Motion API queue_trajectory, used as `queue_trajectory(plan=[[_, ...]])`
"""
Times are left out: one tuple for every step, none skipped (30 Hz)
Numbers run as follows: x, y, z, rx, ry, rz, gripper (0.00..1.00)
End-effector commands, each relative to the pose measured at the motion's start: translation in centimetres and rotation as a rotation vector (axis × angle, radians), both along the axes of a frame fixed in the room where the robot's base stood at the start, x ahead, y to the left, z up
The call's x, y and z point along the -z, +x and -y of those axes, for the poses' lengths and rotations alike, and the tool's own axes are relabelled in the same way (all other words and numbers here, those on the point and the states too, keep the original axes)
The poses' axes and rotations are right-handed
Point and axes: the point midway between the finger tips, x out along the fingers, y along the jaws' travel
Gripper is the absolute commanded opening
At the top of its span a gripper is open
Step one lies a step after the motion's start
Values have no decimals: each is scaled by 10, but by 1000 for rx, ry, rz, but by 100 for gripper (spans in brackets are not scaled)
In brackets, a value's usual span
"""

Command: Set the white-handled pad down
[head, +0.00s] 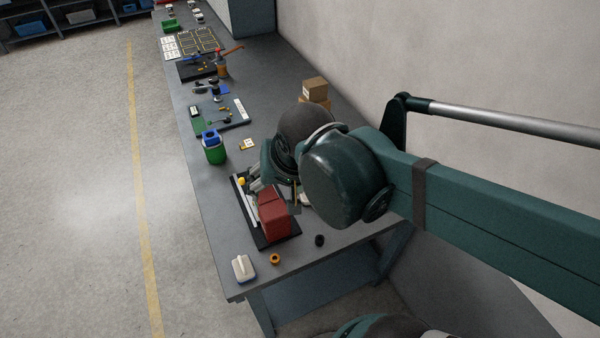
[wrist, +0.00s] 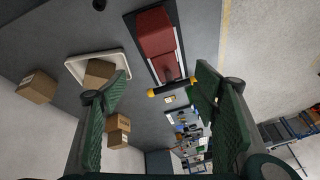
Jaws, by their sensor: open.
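The white-handled pad (head: 243,268) rests on the near left corner of the grey bench (head: 222,225) in the head view, with its white handle on top. Nothing is holding it. It does not show in the wrist view. My gripper (head: 275,188) is over the bench, behind the red block and well apart from the pad. In the wrist view my gripper (wrist: 162,78) has its two green fingers spread wide, with nothing between them. My arm hides part of the bench in the head view.
A red block (head: 273,213) sits on a black base; it also shows in the wrist view (wrist: 154,32). An orange ring (head: 275,259) and a dark round piece (head: 319,240) lie near the front. A white tray (wrist: 71,68) holds a cardboard box. A green container (head: 215,153) stands farther back.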

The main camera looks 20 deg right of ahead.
Motion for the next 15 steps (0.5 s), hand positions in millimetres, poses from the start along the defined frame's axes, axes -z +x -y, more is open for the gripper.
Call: queue_trajectory(plan=[[-3,-3,8,-30,-16,21,60],[-6,-3,12,-52,-27,35,60],[-9,-4,18,-81,-44,53,60],[-11,-5,21,-103,-58,68,60],[-13,-5,25,-122,-70,80,60],[-16,-6,29,-148,-86,96,60],[-18,-7,33,-166,-98,108,60],[-20,-7,36,-182,-111,119,60],[-22,-8,39,-204,-126,132,60],[-23,-9,41,-216,-137,141,60],[-24,-9,44,-228,-147,147,60],[-26,-9,46,-242,-158,157,60],[-27,-10,48,-252,-166,163,60],[-28,-10,49,-259,-172,167,60],[-29,-10,50,-267,-179,171,60]])
